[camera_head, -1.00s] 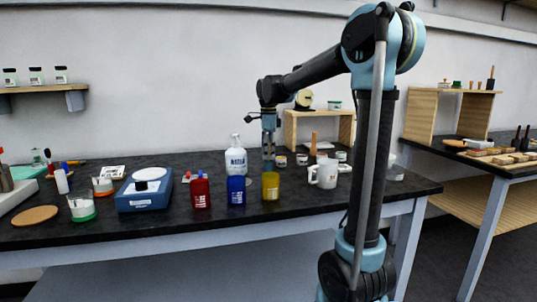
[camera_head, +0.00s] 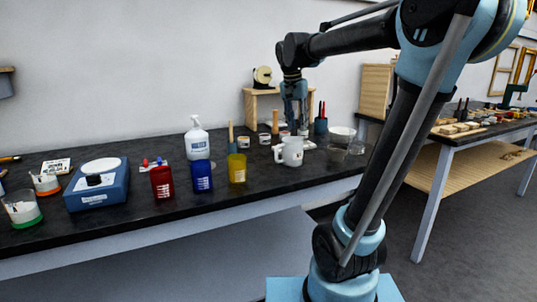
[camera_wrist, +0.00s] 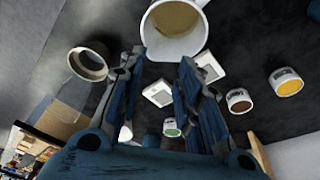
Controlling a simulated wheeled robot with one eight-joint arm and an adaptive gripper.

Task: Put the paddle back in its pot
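A paddle (camera_head: 231,136) with a wooden handle stands nearly upright at the yellow pot (camera_head: 237,170). It seems to rise out of the pot's mouth, but its lower end is hidden, so I cannot tell for sure. A blue pot (camera_head: 202,177) and a red pot (camera_head: 162,182) stand to the left. My gripper (camera_head: 297,130) points down behind and above the white mug (camera_head: 291,153), right of the yellow pot. In the wrist view my gripper's fingers (camera_wrist: 163,75) are spread with nothing between them. The mug (camera_wrist: 172,45), tan inside, shows beyond their tips.
A second wooden-handled tool (camera_head: 275,123) stands behind the mug. Small paint tubs (camera_wrist: 238,101) and a clear jar (camera_wrist: 88,64) are near my gripper. A blue scale (camera_head: 98,186) is further left. The front table strip is clear.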

